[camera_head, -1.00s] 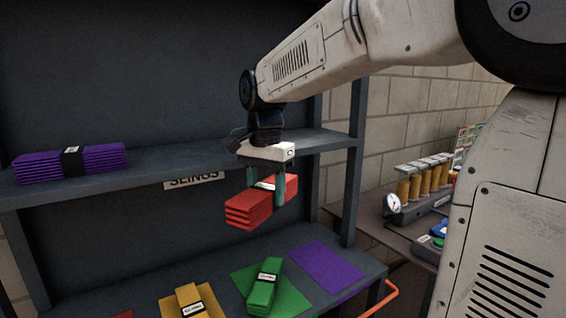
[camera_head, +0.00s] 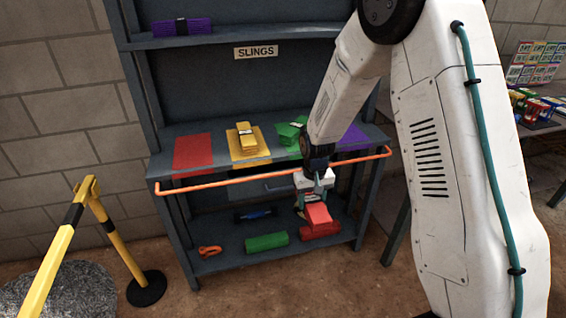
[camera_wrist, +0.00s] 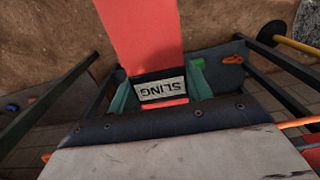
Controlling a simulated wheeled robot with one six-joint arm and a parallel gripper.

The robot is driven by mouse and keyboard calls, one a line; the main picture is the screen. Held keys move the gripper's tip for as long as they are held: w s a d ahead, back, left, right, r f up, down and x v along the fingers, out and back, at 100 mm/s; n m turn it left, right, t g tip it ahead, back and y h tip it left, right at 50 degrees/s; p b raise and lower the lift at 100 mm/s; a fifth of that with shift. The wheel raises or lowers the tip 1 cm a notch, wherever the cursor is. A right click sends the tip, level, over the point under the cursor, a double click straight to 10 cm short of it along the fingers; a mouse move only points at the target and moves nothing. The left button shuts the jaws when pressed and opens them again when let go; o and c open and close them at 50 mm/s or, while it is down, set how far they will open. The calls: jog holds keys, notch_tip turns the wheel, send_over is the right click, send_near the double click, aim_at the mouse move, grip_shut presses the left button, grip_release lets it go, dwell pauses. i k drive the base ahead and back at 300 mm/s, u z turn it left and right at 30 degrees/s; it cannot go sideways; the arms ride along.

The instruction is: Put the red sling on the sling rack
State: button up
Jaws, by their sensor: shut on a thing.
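My gripper (camera_head: 312,189) is shut on the red sling (camera_head: 318,214), a folded red bundle. It holds the sling low at the front of the sling rack (camera_head: 182,235), near the orange rail and right of centre. In the wrist view the gripper (camera_wrist: 161,92) has teal fingers on both sides of the sling's black band with a white SLING label; the sling (camera_wrist: 140,38) extends away from it. The middle shelf has a bare red mat (camera_head: 193,154) at left, a yellow sling (camera_head: 246,137) on a yellow mat, a green sling (camera_head: 291,132), and a purple mat (camera_head: 352,137).
The orange rail (camera_head: 235,182) runs across the rack's front. The lower shelf holds a green roll (camera_head: 266,242), a darker red item (camera_head: 320,232) and an orange shackle (camera_head: 209,251). A purple sling (camera_head: 183,27) lies above. A yellow barrier (camera_head: 120,243) stands at left.

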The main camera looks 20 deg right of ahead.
aim_at(193, 150)
jog(key=u, duration=1)
jog(key=k, duration=0.6)
jog(key=z, duration=0.4)
jog(key=i, duration=0.5)
